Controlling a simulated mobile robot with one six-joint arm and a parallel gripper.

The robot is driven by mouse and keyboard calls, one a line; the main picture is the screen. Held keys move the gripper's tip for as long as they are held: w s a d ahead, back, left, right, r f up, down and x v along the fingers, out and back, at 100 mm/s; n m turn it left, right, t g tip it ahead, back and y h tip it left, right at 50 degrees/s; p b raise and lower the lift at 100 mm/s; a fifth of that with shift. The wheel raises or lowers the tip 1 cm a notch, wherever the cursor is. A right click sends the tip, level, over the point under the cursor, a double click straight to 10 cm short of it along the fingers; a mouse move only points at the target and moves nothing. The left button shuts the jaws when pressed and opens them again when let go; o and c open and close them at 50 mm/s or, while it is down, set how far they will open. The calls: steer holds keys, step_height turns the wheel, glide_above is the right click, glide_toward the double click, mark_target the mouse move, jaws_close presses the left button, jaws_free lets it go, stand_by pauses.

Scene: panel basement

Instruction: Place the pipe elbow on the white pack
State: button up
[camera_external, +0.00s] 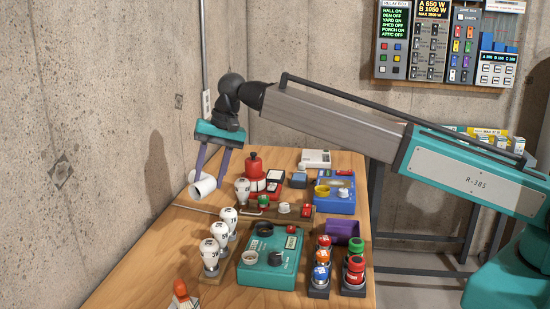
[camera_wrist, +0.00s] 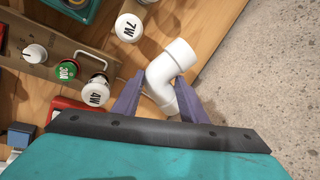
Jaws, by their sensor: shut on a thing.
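The white pipe elbow (camera_external: 203,187) is between the fingers of my gripper (camera_external: 208,176), near the wall at the table's left edge. In the wrist view the elbow (camera_wrist: 172,65) is bent, with one end toward the top and the other running down between the two purple fingers of my gripper (camera_wrist: 158,88), which are shut on it. Whether it clears the tabletop is hard to tell. A flat white box-like thing (camera_external: 315,157), which looks like the white pack, lies at the back of the wooden table, right of the gripper. The wrist view does not clearly show it.
A red bottle-like thing (camera_external: 254,166) stands between the gripper and the white pack. A wooden strip with knobs and bulbs (camera_external: 262,208), a blue box (camera_external: 338,202), a teal box (camera_external: 270,272) and a purple bin (camera_external: 342,231) crowd the table (camera_external: 150,255). The concrete wall is close at left.

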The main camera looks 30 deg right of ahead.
steer(key=w+d+r+m+t, duration=0.1)
steer(key=w+d+r+m, duration=0.15)
steer(key=d, duration=0.85)
steer(key=w+d+r+m, duration=0.1)
steer(key=w+d+m, duration=0.15)
steer(key=d, duration=0.75)
steer(key=d+f+m+h+b, duration=0.1)
steer(key=d+f+m+b, duration=0.1)
steer(key=d, duration=1.6)
steer(key=d+f+m+t+b, duration=0.1)
steer(key=d+f+b, duration=0.3)
steer(key=d, duration=1.4)
step_height(320, 180, down, 3)
steer(key=shift+d+r+m+h, duration=0.15)
steer(key=shift+d+m+h, duration=0.25)
steer(key=shift+m, duration=0.2)
steer(key=shift+w+d+f+p, duration=0.25)
steer(key=shift+w+p, duration=0.35)
steer(key=shift+w, duration=1.9)
steer(key=shift+w+d+f+p, duration=0.2)
steer(key=shift+w+p, duration=0.35)
steer(key=shift+w, duration=1.9)
steer(key=shift+w+d+f+p, duration=0.2)
steer(key=shift+w+p, duration=0.4)
steer(key=shift+w, duration=1.9)
